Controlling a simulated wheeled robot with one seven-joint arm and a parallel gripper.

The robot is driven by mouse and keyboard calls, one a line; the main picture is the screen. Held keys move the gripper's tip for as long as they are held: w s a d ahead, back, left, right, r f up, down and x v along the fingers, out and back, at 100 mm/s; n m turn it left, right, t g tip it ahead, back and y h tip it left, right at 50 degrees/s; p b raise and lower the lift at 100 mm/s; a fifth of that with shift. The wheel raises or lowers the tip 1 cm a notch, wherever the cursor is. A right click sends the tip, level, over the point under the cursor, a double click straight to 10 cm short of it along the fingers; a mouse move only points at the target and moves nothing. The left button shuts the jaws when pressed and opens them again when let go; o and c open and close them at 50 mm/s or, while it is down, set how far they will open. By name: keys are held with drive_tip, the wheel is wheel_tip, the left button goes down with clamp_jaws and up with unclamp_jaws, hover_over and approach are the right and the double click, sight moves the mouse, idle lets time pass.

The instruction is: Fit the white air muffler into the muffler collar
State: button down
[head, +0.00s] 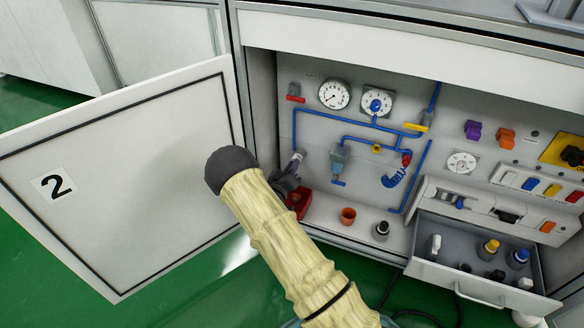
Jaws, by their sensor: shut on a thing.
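My gripper (287,178) is a dark shape in front of the cabinet's back panel, left of the teal valve, partly hidden by my own arm. It is shut on a small pale cylinder, which looks like the white air muffler (298,156), tilted with its upper end toward the lower end of the left blue pipe (294,128). The muffler collar is not clearly visible. The muffler overlaps the pipe's end in this view; I cannot tell whether they touch or are apart.
The teal valve (339,158) is close on the right. An open drawer (470,279) with several fittings juts out at right. The open door (130,180) stands at left.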

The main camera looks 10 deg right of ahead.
drive_tip(key=c, duration=1.3)
unclamp_jaws()
drive_tip(key=shift+c, duration=0.2)
drive_tip(key=p+v, duration=0.8)
drive_tip(key=v, duration=0.9)
drive_tip(key=shift+s, duration=0.15)
drive_tip(key=shift+a+r, duration=0.1)
